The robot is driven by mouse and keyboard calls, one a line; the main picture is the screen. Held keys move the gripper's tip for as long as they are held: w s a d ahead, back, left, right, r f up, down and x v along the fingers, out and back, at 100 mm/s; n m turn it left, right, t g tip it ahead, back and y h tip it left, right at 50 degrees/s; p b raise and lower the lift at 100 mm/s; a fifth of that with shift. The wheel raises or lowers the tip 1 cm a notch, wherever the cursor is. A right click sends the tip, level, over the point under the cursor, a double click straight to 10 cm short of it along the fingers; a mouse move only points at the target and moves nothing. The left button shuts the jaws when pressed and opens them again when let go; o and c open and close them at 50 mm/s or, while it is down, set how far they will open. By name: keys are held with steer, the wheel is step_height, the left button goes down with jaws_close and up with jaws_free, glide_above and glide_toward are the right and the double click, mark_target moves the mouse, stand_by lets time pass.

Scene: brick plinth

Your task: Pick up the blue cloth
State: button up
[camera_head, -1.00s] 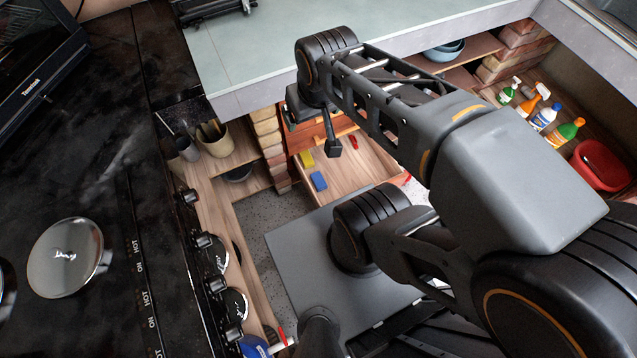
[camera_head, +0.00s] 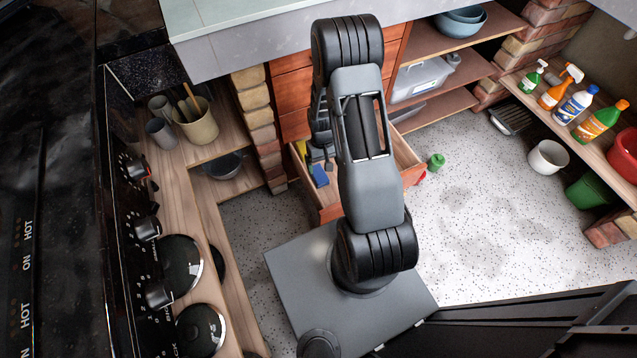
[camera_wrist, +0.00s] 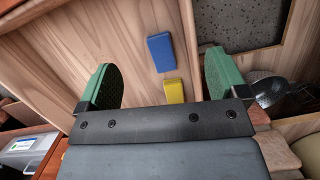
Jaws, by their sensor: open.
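The blue cloth (camera_head: 319,175) looks like a small flat blue block, lying in the open wooden drawer in the head view. In the wrist view the blue cloth (camera_wrist: 160,52) lies on the drawer floor beyond the gap between the fingers, close to the drawer's side wall. A yellow block (camera_wrist: 174,91) lies just nearer, partly behind my gripper's edge. My gripper (camera_wrist: 161,78) is open and empty, its two green pads spread wide above the drawer. In the head view my gripper (camera_head: 322,160) is partly hidden by my arm, close to the blue cloth.
The open drawer (camera_head: 331,213) has raised walls and sits under the counter (camera_head: 240,28). A green container (camera_head: 436,161) stands on the floor to its right. Shelves with spray bottles (camera_head: 558,88) are at far right. The stove (camera_head: 150,260) is at left.

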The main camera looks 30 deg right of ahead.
step_height(320, 180, down, 6)
steer(key=w+d+f, duration=0.1)
steer(key=w, duration=0.1)
steer(key=n+t+b, duration=0.1)
steer(key=t+b, duration=0.2)
glide_above(320, 175)
steer(key=shift+h, duration=0.3)
step_height(320, 175, down, 6)
steer(key=shift+f, duration=0.15)
steer(key=shift+f+b, duration=1.05)
steer(key=shift+f, duration=2.3)
steer(key=c, duration=1.1)
steer(key=shift+r, duration=0.1)
step_height(320, 175, up, 18)
steer(key=p, duration=0.5)
steer(key=shift+p, duration=0.35)
